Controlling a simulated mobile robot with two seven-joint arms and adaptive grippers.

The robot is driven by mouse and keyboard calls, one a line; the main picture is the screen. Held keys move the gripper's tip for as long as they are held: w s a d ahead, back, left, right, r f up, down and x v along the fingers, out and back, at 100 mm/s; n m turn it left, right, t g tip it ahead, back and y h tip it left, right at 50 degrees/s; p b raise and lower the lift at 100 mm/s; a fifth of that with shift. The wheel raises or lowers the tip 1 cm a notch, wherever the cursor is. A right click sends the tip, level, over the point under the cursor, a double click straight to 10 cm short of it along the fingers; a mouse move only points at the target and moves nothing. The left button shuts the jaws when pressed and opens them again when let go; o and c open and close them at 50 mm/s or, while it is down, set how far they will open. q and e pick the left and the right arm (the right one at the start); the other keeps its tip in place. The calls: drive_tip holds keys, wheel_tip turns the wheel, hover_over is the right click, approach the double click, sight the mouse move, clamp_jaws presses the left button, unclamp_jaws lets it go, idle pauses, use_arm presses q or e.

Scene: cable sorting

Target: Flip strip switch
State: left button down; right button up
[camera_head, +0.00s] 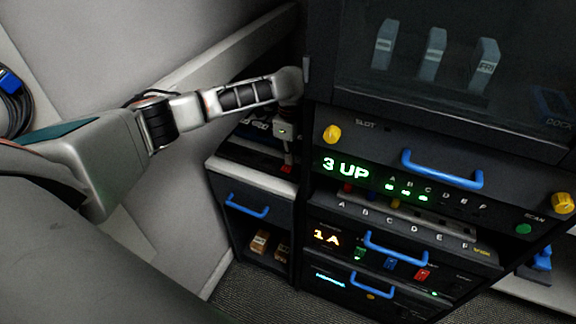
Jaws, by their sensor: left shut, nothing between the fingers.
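My left arm reaches in from the left, and its gripper (288,158) points down at the narrow bay beside the rack. It is shut and holds nothing. A small red switch (286,169) shows right under the fingertips, on a dark strip (255,158) lying across the bay. I cannot tell whether the fingertips touch the switch, nor which way it is set. The gripper and arm hide part of the strip. My right gripper is not in view.
The rack's front has a green "3 UP" display (346,168), an orange "1 A" display (326,236) and a blue handle (441,169) standing out. A drawer with a blue handle (246,206) is below the strip. A cable coil (14,104) hangs at far left.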

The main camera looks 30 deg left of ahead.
use_arm(q)
drive_tip(key=shift+r+p, duration=0.35)
drive_tip(key=shift+r, duration=3.15)
